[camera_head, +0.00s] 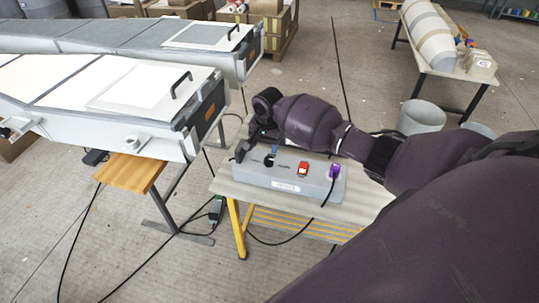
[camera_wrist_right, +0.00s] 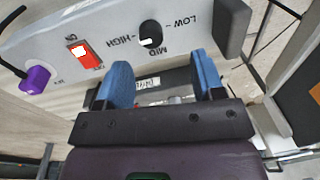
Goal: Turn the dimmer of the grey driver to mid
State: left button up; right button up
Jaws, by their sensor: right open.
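The grey driver (camera_head: 262,177) is a flat box on a small table, and its panel fills the top of the right wrist view (camera_wrist_right: 110,30). Its dimmer (camera_head: 270,161) is a round black knob at the box's left end. In the right wrist view the dimmer (camera_wrist_right: 150,32) has LOW, MID and HIGH printed around it, upside down. Its white mark is at the knob's lower edge, on the side of MID. My right gripper (camera_wrist_right: 163,76) is open with blue fingertips, apart from the knob. In the head view the right gripper (camera_head: 258,152) is over the driver's left end. My left gripper is not in view.
The driver also carries a red switch (camera_head: 303,168) and a purple plug (camera_head: 334,171) with a black cable. Long white-topped moulds (camera_head: 120,85) stand to the left of the small table (camera_head: 350,215). Cables lie on the floor. A bucket (camera_head: 421,117) stands behind.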

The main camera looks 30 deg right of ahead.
aim_at(269, 159)
jog(key=shift+m+g, duration=0.5)
jog(key=shift+m, duration=0.4)
jog(key=f, duration=0.2)
jog(key=d+f+b, duration=0.1)
jog(key=f, duration=0.2)
jog(key=f+b, duration=0.1)
jog(key=f, duration=0.2)
jog(key=shift+w+d+f, duration=0.1)
jog(key=shift+w+d, duration=0.1)
jog(key=shift+d, duration=0.15)
jog(key=shift+c, duration=0.2)
